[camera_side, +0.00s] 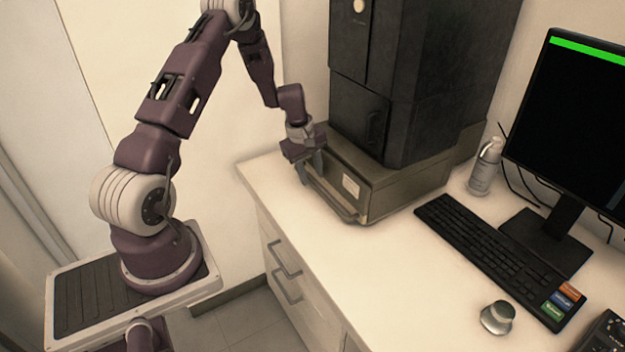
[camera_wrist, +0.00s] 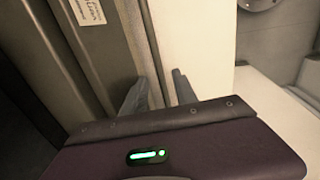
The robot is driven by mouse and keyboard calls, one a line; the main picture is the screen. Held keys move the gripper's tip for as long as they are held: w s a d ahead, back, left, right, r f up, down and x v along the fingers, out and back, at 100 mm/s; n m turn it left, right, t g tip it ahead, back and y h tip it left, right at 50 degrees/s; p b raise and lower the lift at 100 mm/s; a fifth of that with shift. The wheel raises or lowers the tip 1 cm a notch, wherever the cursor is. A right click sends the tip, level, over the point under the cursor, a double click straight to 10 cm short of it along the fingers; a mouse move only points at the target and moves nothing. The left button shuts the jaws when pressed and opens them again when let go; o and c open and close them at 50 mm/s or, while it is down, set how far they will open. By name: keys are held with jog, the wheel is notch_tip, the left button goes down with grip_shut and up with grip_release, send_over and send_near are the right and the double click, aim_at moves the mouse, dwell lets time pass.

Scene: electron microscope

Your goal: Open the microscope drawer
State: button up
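The microscope (camera_side: 400,80) is a tall dark cabinet on a grey-beige base at the back of the counter. Its drawer (camera_side: 352,186) is in the base and has a white label; the front looks shut. A long handle bar (camera_side: 335,205) runs along the front. My gripper (camera_side: 311,180) points down at the far left end of the handle. In the wrist view, the fingers of my gripper (camera_wrist: 160,93) stand apart, with the handle bar (camera_wrist: 147,45) seeming to run down between them. The label (camera_wrist: 88,12) shows at upper left. Contact with the bar cannot be told.
A keyboard (camera_side: 490,250), a monitor (camera_side: 575,130), a pump bottle (camera_side: 485,168) and a small metal knob-like object (camera_side: 497,317) stand to the right. The counter (camera_side: 330,260) in front of the drawer is clear. Cabinet drawers with handles are below the counter edge.

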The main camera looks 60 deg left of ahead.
jog(key=shift+w+f, duration=0.15)
jog(key=shift+f, duration=0.55)
jog(key=shift+w+f, duration=0.15)
jog(key=shift+f, duration=0.55)
grip_shut()
